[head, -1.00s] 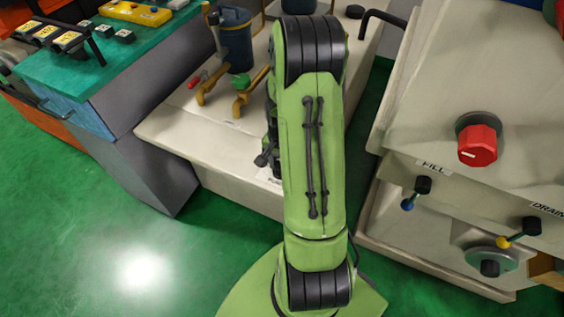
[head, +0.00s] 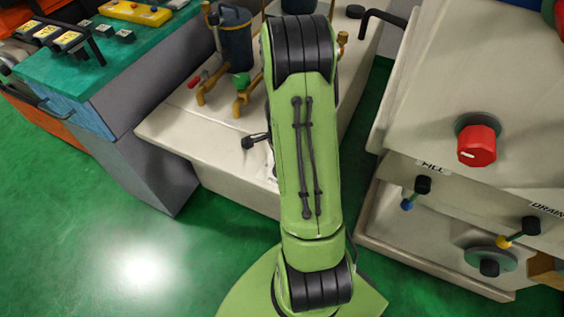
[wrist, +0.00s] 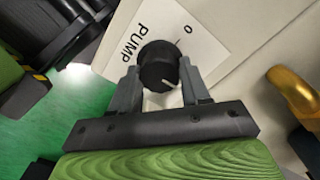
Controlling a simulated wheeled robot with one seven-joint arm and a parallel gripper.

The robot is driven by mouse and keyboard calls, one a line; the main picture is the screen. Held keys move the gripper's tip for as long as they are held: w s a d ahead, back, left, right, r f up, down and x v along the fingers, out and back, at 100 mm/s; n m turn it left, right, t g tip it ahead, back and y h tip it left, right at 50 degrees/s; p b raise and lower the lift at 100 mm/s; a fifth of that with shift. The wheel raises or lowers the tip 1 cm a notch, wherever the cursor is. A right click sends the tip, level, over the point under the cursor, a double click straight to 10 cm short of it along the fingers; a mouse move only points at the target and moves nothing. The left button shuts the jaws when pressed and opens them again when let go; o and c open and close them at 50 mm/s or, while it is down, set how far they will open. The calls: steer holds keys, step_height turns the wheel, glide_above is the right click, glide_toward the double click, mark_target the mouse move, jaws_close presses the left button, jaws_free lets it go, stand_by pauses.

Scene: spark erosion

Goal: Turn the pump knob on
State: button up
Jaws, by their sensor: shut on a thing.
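The pump knob (wrist: 157,66) is a round black knob with a short white pointer line on its face, in the middle of the wrist view. It sits on a white label plate (wrist: 128,62) marked PUMP, with a 0 mark above the knob and a short stroke close to its rim. The white line points down and slightly right in the wrist view, away from the 0. My gripper (wrist: 159,76) is shut on the knob, one grey finger on each side. In the head view my green arm hides the knob and the fingers.
The cream pump cabinet (head: 170,130) carries brass pipes (head: 240,100) and a blue canister (head: 236,45) beside my arm. A brass pipe (wrist: 298,95) is right of my gripper in the wrist view. A machine with a red knob (head: 477,145) stands at right. Green floor is open at lower left.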

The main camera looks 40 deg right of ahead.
steer(key=shift+m, duration=0.3)
stand_by(0.4)
steer(key=o, duration=1.1)
steer(key=shift+c, duration=0.2)
step_height(320, 180, up, 16)
steer(key=p, duration=0.5)
steer(key=shift+p, duration=0.3)
steer(key=shift+f, duration=0.1)
